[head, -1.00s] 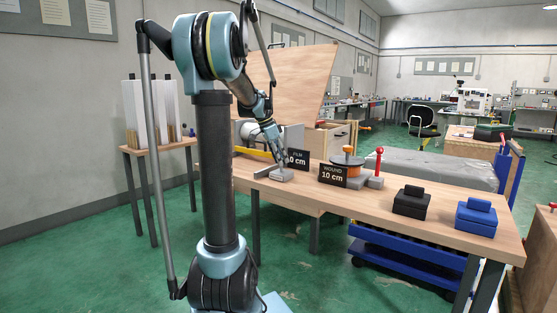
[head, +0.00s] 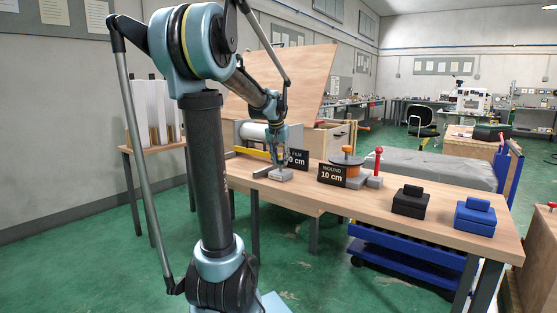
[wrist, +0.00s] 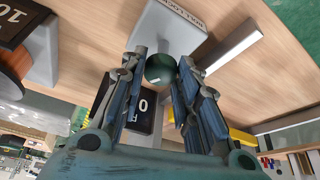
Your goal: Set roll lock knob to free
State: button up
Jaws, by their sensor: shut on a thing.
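The roll lock knob is a dark green round knob (wrist: 161,69) on a grey base (wrist: 165,33) marked with the roll lock label, seen in the wrist view. My gripper (wrist: 162,60) has one finger on each side of the knob and is shut on it. In the head view my gripper (head: 281,159) points steeply down onto the grey base (head: 281,175), which sits on the wooden table. The knob is hidden by the fingers there. I cannot read which setting the knob points to.
A black film sign (head: 298,158) stands close behind the base. A wound 10 cm sign (head: 331,176), an orange spool (head: 347,160) and a red-topped lever (head: 378,162) stand to the right.

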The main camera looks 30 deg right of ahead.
jog(key=n, duration=0.2)
jog(key=n+t+y, duration=0.1)
jog(key=n, duration=0.2)
jog(key=shift+d+y, duration=0.1)
jog(key=shift+y, duration=0.2)
jog(key=shift+n, duration=0.3)
jog(key=o, duration=1)
jog(key=shift+o, duration=0.2)
jog(key=v, duration=1.1)
jog(key=shift+s+r, duration=0.25)
jog(key=shift+r, duration=0.1)
